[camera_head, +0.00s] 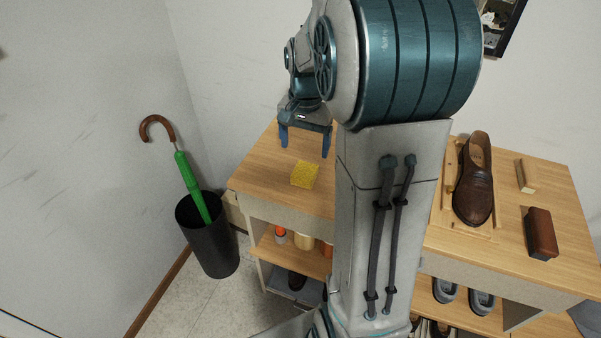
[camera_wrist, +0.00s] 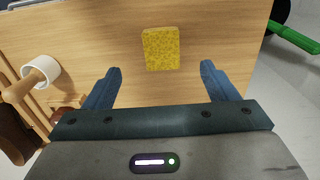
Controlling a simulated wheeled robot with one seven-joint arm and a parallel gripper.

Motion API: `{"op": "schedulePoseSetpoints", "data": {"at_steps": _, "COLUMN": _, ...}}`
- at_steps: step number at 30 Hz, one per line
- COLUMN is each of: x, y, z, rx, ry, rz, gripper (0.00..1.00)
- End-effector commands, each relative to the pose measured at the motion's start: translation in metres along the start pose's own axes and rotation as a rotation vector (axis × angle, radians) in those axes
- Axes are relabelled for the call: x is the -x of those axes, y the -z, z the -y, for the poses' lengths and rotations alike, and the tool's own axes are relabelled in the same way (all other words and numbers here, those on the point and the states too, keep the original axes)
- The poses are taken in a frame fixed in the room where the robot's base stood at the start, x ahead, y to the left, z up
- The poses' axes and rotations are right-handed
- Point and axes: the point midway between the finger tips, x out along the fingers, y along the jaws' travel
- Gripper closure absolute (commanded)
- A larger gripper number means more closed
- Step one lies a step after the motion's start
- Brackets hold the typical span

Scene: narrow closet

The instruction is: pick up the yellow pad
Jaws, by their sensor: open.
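The yellow pad (camera_head: 305,174) is a small sponge-like block. It lies on the wooden top of the shelf unit (camera_head: 262,165), left of my arm. In the wrist view the pad (camera_wrist: 161,48) sits just beyond my fingertips, roughly centred between them. My gripper (camera_head: 305,145) is open, with blue fingers spread, above and behind the pad in the head view. In the wrist view nothing is between the fingers (camera_wrist: 161,72). The gap in height between the fingers and the pad is hard to judge.
A brown shoe (camera_head: 474,185), a dark brown brush (camera_head: 540,233) and a small wooden block (camera_head: 525,175) are on the right of the top. A black bin (camera_head: 208,240) with a green umbrella (camera_head: 192,187) stands at the left. A white roll (camera_wrist: 41,71) on a wooden holder shows in the wrist view.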

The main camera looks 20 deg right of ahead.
Motion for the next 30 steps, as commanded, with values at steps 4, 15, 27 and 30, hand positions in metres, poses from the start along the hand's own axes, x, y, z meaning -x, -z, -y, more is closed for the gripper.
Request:
{"op": "schedulePoseSetpoints", "data": {"at_steps": 4, "x": -0.029, "y": -0.002, "z": 0.0, "rx": 0.001, "ry": -0.003, "rz": 0.003, "gripper": 0.2}}
{"op": "schedulePoseSetpoints", "data": {"at_steps": 15, "x": -0.06, "y": 0.003, "z": 0.001, "rx": 0.0, "ry": -0.002, "rz": 0.002, "gripper": 0.2}}
{"op": "schedulePoseSetpoints", "data": {"at_steps": 27, "x": -0.101, "y": 0.01, "z": 0.002, "rx": 0.001, "ry": 0.001, "rz": 0.002, "gripper": 0.2}}
{"op": "schedulePoseSetpoints", "data": {"at_steps": 30, "x": -0.1, "y": 0.008, "z": 0.003, "rx": 0.002, "ry": 0.001, "rz": -0.001, "gripper": 0.2}}
